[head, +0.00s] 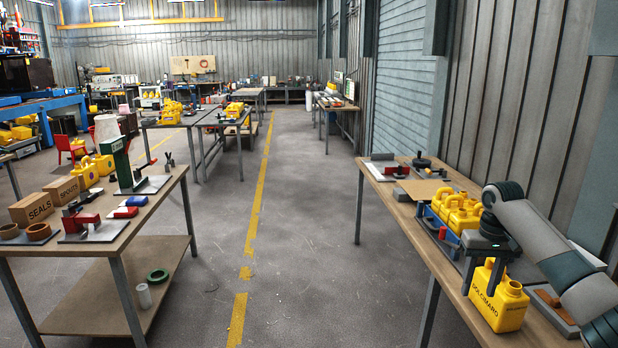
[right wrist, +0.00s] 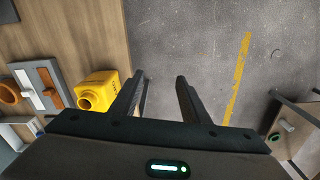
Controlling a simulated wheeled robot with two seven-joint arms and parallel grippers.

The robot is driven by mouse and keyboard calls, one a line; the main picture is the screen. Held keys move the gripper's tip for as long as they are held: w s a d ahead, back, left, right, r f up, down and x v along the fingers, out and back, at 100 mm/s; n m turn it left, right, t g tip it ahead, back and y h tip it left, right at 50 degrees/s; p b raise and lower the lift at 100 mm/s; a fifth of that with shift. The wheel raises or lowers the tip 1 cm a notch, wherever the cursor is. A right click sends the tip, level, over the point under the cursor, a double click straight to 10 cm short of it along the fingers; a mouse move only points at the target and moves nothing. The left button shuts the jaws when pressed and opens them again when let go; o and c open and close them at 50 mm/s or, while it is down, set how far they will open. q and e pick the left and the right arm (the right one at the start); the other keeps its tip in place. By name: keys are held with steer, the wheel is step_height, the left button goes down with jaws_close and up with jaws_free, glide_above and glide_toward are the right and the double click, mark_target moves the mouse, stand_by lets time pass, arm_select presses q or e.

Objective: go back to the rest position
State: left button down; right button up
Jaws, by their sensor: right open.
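My right gripper (head: 481,279) is open and empty, over the near left edge of the right table (head: 441,276). Its fingers point down and overlap the top of a yellow jerry can (head: 497,309) marked DOLCIMARO, which stands upright on that table. In the right wrist view the open jaws (right wrist: 160,77) have only floor and the table edge between them, and the yellow can (right wrist: 98,90) is just left of the left finger. My left gripper is not in view.
More yellow cans (head: 457,212) stand in a blue holder just beyond my right gripper. A red clamp fixture (head: 395,170) is at that table's far end. The left table (head: 115,232) carries boxes, cans and a green press. The aisle between is clear.

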step_height(320, 180, down, 25)
steer(key=s+a, duration=0.1)
steer(key=a, duration=0.2)
steer(key=s+a+f, duration=0.1)
steer(key=s+f, duration=0.4)
steer(key=f, duration=0.3)
steer(key=s+a+f+t, duration=0.1)
steer(key=s+f, duration=0.3)
steer(key=f, duration=0.4)
steer(key=s+a+f, duration=0.1)
steer(key=s+f, duration=0.4)
steer(key=f, duration=0.4)
steer(key=s+a+f+n, duration=0.1)
steer(key=s+a+f, duration=0.1)
steer(key=s+f, duration=0.75)
steer(key=s+a+f+n, duration=0.1)
steer(key=s+a+f, duration=0.1)
steer(key=s+f, duration=0.8)
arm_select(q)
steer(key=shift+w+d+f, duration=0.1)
arm_select(e)
steer(key=s+a+f+n, duration=0.1)
steer(key=s+a, duration=0.2)
steer(key=s, duration=1.3)
steer(key=s+a+f, duration=0.2)
steer(key=s+a, duration=0.1)
steer(key=s, duration=1.4)
steer(key=shift+a+f+n, duration=0.2)
steer(key=shift+f+n, duration=0.05)
steer(key=shift+n, duration=0.15)
